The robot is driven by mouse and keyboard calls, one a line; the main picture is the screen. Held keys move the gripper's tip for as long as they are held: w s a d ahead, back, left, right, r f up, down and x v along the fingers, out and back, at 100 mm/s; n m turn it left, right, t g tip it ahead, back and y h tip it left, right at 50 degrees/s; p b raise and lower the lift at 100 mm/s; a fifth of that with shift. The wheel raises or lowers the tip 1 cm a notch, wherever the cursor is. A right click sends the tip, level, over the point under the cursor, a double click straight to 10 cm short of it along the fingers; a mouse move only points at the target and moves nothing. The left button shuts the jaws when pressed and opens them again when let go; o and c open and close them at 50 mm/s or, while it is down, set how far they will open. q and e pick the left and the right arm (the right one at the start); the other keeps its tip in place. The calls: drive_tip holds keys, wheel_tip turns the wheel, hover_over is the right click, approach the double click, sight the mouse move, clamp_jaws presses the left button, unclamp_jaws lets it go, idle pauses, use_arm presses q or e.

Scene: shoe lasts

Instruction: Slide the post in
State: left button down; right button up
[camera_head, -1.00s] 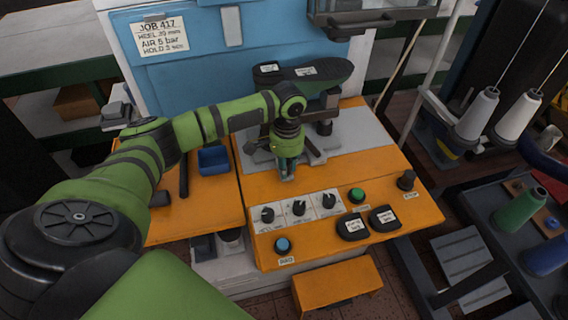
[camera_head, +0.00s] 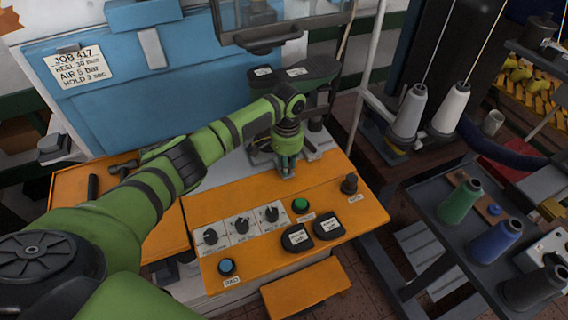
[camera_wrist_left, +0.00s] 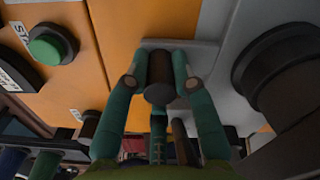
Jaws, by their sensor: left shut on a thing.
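My left gripper (camera_head: 287,172) points down at the border of the orange panel and the grey machine plate (camera_head: 317,142). In the left wrist view, its green fingers (camera_wrist_left: 160,82) are shut on a short dark brown cylinder, which looks like the post (camera_wrist_left: 160,68). A pale grey plate edge (camera_wrist_left: 207,52) lies just behind the post. I cannot tell whether the post touches it or sits in any opening. In the head view the fingers largely hide the post. My right gripper is in neither current view.
The orange panel holds a green button (camera_head: 300,205), a black knob (camera_head: 349,184), a blue button (camera_head: 227,267) and several dials. A dark shoe-like form (camera_head: 305,74) stands behind my wrist. Thread cones (camera_head: 410,112) are at right.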

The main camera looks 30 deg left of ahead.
use_arm(q)
drive_tip(key=shift+w+d+r, duration=0.15)
drive_tip(key=shift+w+r, duration=0.05)
drive_tip(key=shift+w, duration=0.05)
drive_tip(key=c, duration=1)
unclamp_jaws()
drive_tip(key=shift+w+f, duration=0.1)
drive_tip(key=shift+f, duration=0.05)
drive_tip(key=shift+r, duration=3.8)
drive_tip(key=shift+f, duration=0.1)
